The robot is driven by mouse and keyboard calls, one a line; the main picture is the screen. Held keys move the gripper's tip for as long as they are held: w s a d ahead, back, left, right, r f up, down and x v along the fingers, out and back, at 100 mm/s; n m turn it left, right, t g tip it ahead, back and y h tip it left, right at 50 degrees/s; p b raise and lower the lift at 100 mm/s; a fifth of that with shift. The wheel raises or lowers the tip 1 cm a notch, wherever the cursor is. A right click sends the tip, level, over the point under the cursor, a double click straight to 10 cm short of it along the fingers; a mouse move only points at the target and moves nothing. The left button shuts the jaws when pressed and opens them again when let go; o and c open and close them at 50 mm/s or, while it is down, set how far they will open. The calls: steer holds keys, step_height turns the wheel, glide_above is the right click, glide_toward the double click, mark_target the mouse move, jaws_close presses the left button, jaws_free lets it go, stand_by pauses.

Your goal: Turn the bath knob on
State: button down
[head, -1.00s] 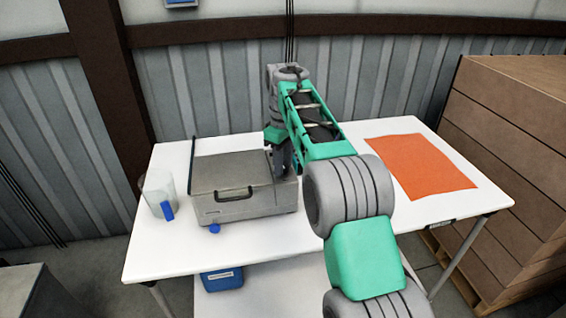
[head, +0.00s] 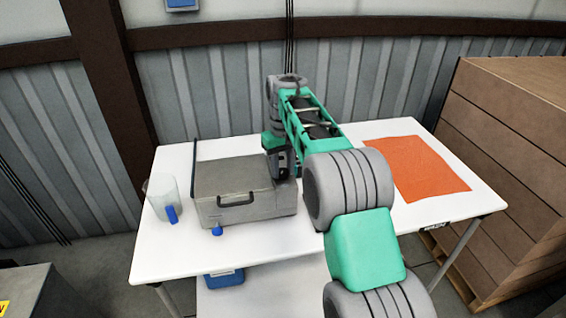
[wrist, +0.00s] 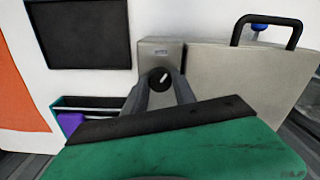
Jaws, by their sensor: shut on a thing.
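The bath (head: 232,192) is a grey box with a closed lid and a dark handle, standing on the white table. Its control panel (wrist: 158,53) shows in the wrist view, with a round black knob (wrist: 160,78) bearing a white mark that slants up to the right. My gripper (wrist: 161,88) has one finger on each side of the knob and is shut on it. In the head view, my gripper (head: 282,170) is at the right side of the bath, and the knob is hidden there.
An orange mat (head: 417,167) lies at the right of the table (head: 350,225). The wrist view shows a dark panel (wrist: 80,35) and a green tray (wrist: 75,102).

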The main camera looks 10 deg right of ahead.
mark_target(283, 171)
steer(key=m+p, duration=0.2)
steer(key=m, duration=0.4)
steer(key=shift+r+p, duration=0.15)
steer(key=shift+p, duration=0.2)
steer(key=m+p, duration=0.1)
steer(key=m, duration=0.5)
steer(key=c, duration=1.3)
jaws_free()
step_height(283, 171, up, 7)
steer(key=shift+r+b, duration=0.2)
steer(key=shift+b, duration=0.1)
steer(key=shift+r, duration=0.1)
